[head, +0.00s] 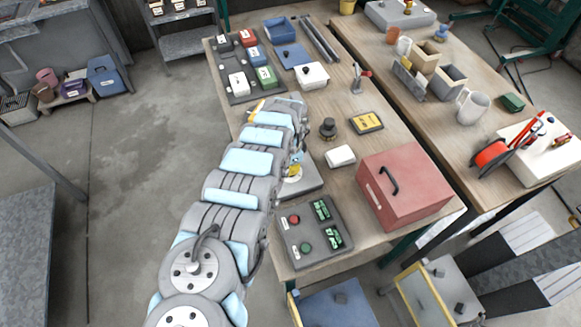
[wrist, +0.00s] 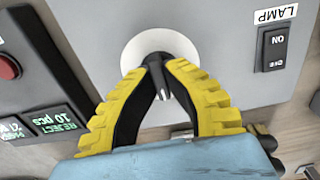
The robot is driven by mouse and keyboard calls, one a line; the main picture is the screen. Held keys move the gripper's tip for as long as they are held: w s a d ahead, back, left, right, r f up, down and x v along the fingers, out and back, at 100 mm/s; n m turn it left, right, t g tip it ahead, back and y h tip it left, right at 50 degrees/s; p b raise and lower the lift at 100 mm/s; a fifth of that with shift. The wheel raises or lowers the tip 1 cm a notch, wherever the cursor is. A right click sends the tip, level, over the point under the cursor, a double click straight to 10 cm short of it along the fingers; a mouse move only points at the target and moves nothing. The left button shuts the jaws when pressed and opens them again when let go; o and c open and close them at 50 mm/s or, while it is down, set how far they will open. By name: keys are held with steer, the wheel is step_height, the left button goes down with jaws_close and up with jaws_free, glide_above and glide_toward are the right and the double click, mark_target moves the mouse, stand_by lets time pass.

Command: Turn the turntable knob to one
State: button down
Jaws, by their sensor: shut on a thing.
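The turntable knob (wrist: 157,76) is small and black, with a white mark on its lower part, in the middle of a round white dial (wrist: 133,51). The dial sits on a grey box (wrist: 222,20), which also shows in the head view (head: 314,181). My gripper (wrist: 158,70) has its two yellow-ridged fingers closed on the knob from both sides. The white mark points toward the bottom of the wrist view. No dial numbers are readable, and the fingers cover part of the dial. In the head view my gripper (head: 293,172) is over the grey box, and the knob is hidden.
A black LAMP switch (wrist: 272,50) is right of the dial. Left of it is a dark panel with a red button (wrist: 8,67) and green displays (wrist: 57,123). In the head view a red box (head: 405,190) and a white block (head: 340,156) stand nearby.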

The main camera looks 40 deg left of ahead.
steer(key=shift+n, duration=0.3)
steer(key=n+p, duration=0.1)
steer(key=n, duration=0.1)
steer(key=shift+d+n, duration=0.1)
steer(key=shift+n, duration=0.3)
steer(key=n, duration=0.5)
steer(key=shift+f+p, duration=0.1)
steer(key=shift+p, duration=0.25)
steer(key=shift+n, duration=0.3)
steer(key=c, duration=1.1)
jaws_free()
